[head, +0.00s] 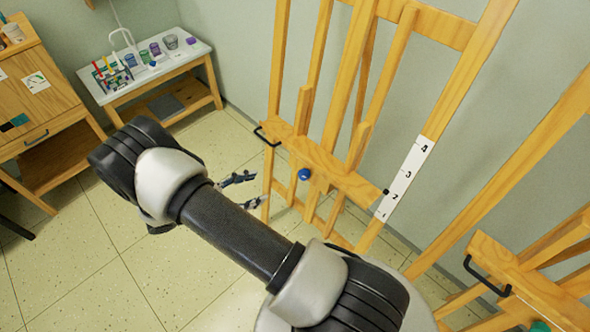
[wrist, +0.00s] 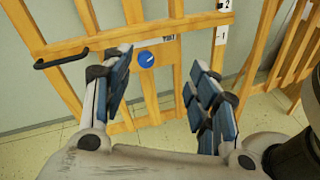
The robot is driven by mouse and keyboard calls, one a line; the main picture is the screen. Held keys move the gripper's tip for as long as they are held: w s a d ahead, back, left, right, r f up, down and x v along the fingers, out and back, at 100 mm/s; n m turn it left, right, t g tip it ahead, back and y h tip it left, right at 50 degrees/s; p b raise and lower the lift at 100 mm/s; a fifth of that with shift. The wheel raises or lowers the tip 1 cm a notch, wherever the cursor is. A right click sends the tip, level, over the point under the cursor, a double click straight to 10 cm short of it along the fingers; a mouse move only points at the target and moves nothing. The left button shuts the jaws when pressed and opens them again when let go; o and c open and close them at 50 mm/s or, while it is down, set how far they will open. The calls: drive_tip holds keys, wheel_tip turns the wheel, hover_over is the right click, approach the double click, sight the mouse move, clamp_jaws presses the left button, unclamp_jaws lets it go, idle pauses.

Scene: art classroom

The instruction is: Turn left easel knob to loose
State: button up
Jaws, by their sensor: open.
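The left easel's blue round knob (head: 304,174) sits on the front of its wooden crossbar (head: 335,172). In the wrist view the knob (wrist: 146,59) shows between my finger lines, with a pale mark on its face. A small dark-lettered label (wrist: 169,37) is just above and right of it, too small to read surely. My gripper (head: 245,191) is open and empty, left of the knob in the head view and apart from it. Its two padded fingers (wrist: 158,78) stand wide apart in the wrist view.
A black handle (head: 267,135) sticks out at the crossbar's left end. A numbered white scale (head: 405,178) runs up the left easel's right post. A second easel (head: 530,285) with a teal knob (head: 540,326) stands at right. A white-topped table (head: 150,70) with art supplies is at back left.

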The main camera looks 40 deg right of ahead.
sight(302, 176)
wheel_tip(302, 176, down, 12)
drive_tip(key=s+d+n+t+h+p, duration=0.1)
drive_tip(key=s+n+t+h+p, duration=0.15)
drive_tip(key=n+t, duration=0.3)
drive_tip(key=shift+n+h, duration=0.35)
drive_tip(key=w+d, duration=0.1)
drive_tip(key=d, duration=0.4)
drive_tip(key=d+b, duration=0.1)
drive_tip(key=d, duration=0.5)
drive_tip(key=w+d+b, duration=0.1)
drive_tip(key=d, duration=0.5)
drive_tip(key=shift+w, duration=0.3)
drive_tip(key=shift+c, duration=0.4)
drive_tip(key=c, duration=1)
